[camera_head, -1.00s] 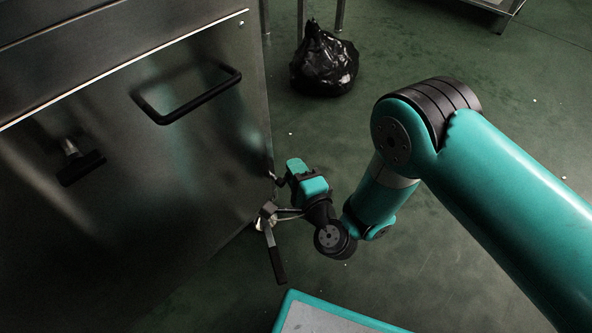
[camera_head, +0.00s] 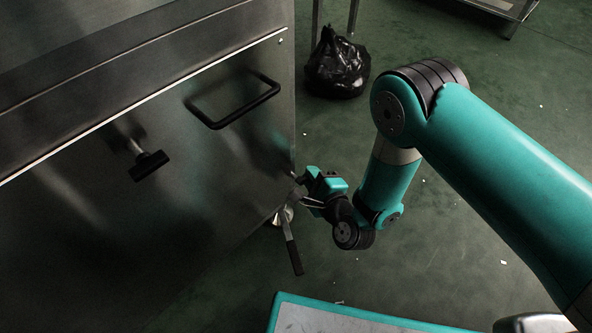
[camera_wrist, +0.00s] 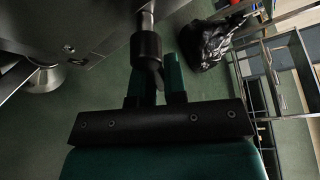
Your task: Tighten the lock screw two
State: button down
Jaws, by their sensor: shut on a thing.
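My gripper (camera_head: 313,190) is at the lower right corner of the steel machine. In the wrist view its two teal fingers (camera_wrist: 158,82) are close around a black grip (camera_wrist: 149,60) on a metal shaft, which I take for a lock screw; it carries no visible number. In the head view the gripped part is largely hidden by the gripper. A metal lever with a black handle (camera_head: 294,257) hangs down just below the gripper. A black T-shaped handle (camera_head: 149,165) sticks out of the front panel, well left of the gripper.
The steel machine (camera_head: 90,240) fills the left side, with a black bar handle (camera_head: 232,108) on its front. A black rubbish bag (camera_head: 337,66) lies on the green floor behind. It also shows in the wrist view (camera_wrist: 208,42), near metal racks (camera_wrist: 275,70).

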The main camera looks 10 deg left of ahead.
jog(key=p, duration=0.1)
jog(key=m, duration=0.1)
jog(key=p, duration=0.1)
jog(key=shift+s+a+f+m+g+p, duration=0.2)
jog(key=shift+a+f+m+g+p, duration=0.05)
jog(key=shift+m+g+p, duration=0.15)
jog(key=shift+s+f+m+g+p, duration=0.15)
jog(key=shift+f+m+g+p, duration=0.15)
jog(key=shift+m+p, duration=0.15)
jog(key=shift+a, duration=0.1)
jog(key=c, duration=1.2)
grip_release()
jog(key=shift+o, duration=0.2)
jog(key=shift+s, duration=0.1)
jog(key=shift+f, duration=0.1)
jog(key=shift+s, duration=0.15)
